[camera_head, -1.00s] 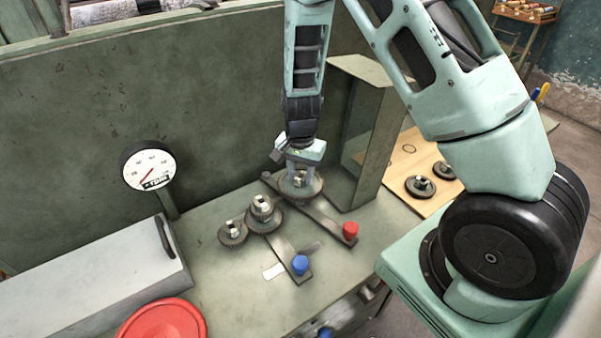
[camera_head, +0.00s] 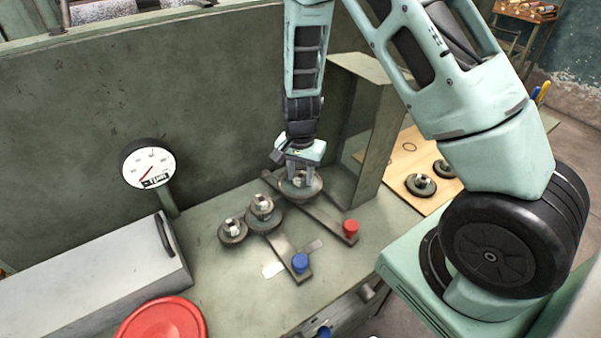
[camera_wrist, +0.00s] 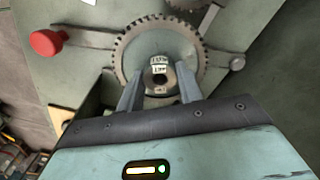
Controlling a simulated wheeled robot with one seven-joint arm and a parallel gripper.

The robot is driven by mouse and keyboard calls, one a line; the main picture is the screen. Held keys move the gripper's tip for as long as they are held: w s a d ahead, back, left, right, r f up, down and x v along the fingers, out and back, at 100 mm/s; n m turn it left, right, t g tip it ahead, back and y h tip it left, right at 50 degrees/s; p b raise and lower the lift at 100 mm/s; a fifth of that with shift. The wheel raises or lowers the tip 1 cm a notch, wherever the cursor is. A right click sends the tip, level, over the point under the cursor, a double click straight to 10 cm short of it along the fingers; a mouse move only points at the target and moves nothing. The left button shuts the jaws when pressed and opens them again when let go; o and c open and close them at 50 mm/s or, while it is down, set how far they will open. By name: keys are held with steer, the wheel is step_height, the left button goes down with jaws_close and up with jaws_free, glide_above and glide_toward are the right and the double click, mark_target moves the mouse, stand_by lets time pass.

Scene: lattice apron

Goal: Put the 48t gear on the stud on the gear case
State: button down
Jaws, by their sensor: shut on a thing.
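My gripper (camera_head: 299,179) points down and is shut on the hub of a large toothed gear (camera_head: 313,190), likely the 48t gear. In the wrist view, my fingers (camera_wrist: 159,88) straddle the hub, and the gear's toothed rim (camera_wrist: 126,50) spreads beyond them. A small label on the hub is too small to read surely. The gear lies level over a flat lever arm with a red knob (camera_head: 351,229). The stud is hidden beneath it, so I cannot tell whether the gear is seated. Two more gears, a larger one (camera_head: 273,222) and a smaller one (camera_head: 233,239), stand to the left.
A second lever has a blue knob (camera_head: 300,262). A dial gauge (camera_head: 148,163) and grey box (camera_head: 90,275) stand left, with a red round lid (camera_head: 163,322) in front. An upright metal panel (camera_head: 362,150) is close right of my gripper. A wooden board (camera_head: 405,190) holds more gears.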

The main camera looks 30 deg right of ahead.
steer(key=shift+f, duration=0.45)
steer(key=shift+c, duration=1.5)
jaws_free()
steer(key=shift+b, duration=0.3)
steer(key=shift+r, duration=0.1)
step_height(320, 180, up, 8)
steer(key=p, duration=0.7)
steer(key=shift+r, duration=0.15)
